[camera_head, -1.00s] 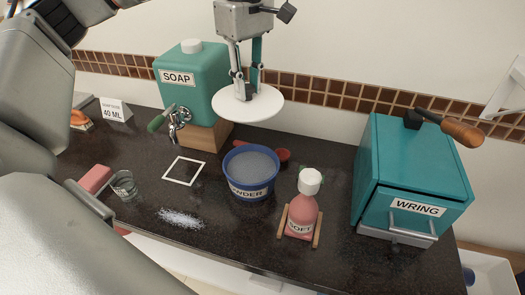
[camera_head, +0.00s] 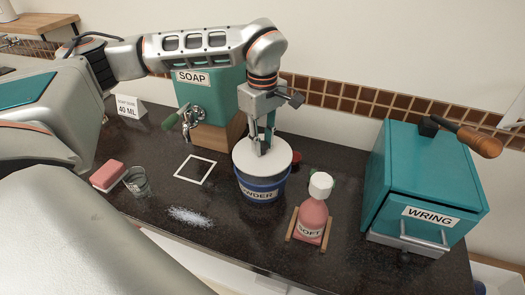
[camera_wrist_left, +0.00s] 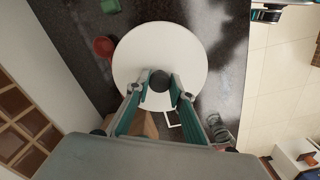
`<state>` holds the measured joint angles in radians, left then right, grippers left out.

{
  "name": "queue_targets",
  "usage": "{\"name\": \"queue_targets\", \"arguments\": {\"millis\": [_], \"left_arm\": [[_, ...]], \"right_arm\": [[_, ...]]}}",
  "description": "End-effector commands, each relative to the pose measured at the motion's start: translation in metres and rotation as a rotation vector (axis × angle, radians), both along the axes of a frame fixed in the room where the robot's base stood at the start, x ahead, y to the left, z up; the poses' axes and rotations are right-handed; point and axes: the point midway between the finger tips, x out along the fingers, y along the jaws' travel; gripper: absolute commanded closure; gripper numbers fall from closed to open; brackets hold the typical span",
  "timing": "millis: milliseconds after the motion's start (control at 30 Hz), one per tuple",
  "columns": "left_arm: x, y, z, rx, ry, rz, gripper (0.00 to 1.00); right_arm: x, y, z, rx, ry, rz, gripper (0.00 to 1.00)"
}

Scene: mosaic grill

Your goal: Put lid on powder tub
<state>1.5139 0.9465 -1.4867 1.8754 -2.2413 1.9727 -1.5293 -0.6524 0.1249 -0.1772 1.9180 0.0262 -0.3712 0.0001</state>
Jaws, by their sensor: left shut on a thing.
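The powder tub (camera_head: 262,189) is a blue tub with a white label, standing on the dark counter in the head view. The round white lid (camera_head: 279,155) lies over its mouth and looks roughly level; whether it is fully seated I cannot tell. My left gripper (camera_head: 261,148) points down from above and is shut on the lid's knob at its middle. In the left wrist view the lid (camera_wrist_left: 187,55) fills the middle, with the dark knob (camera_wrist_left: 159,82) between the fingertips. The powder inside is hidden by the lid. My right gripper is not in view.
The teal soap dispenser (camera_head: 223,91) stands behind left of the tub. The pink soft bottle (camera_head: 313,218) stands in a wooden holder at front right. The teal wring box (camera_head: 425,185) is further right. A glass (camera_head: 137,182) and spilled powder (camera_head: 190,216) lie left.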

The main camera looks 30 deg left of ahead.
Motion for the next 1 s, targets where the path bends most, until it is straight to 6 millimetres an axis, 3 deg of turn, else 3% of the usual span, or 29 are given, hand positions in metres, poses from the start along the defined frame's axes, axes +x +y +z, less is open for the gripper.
{"name": "queue_targets", "arguments": {"millis": [267,633,667,700,1000], "left_arm": [[-0.001,0.0,-0.034,0.0,0.003,0.0,1.0],[0.0,0.0,-0.038,0.0,0.002,0.0,1.0],[0.0,0.0,-0.038,0.0,0.002,0.0,0.73],[0.0,0.0,-0.038,0.0,0.002,0.0,0.63],[0.0,0.0,-0.038,0.0,0.002,0.0,0.61]], "right_arm": [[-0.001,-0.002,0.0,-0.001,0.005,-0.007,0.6],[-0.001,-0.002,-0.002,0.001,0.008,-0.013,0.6],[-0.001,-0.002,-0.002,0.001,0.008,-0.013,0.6],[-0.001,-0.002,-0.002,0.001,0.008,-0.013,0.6],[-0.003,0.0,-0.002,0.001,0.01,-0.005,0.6]]}}
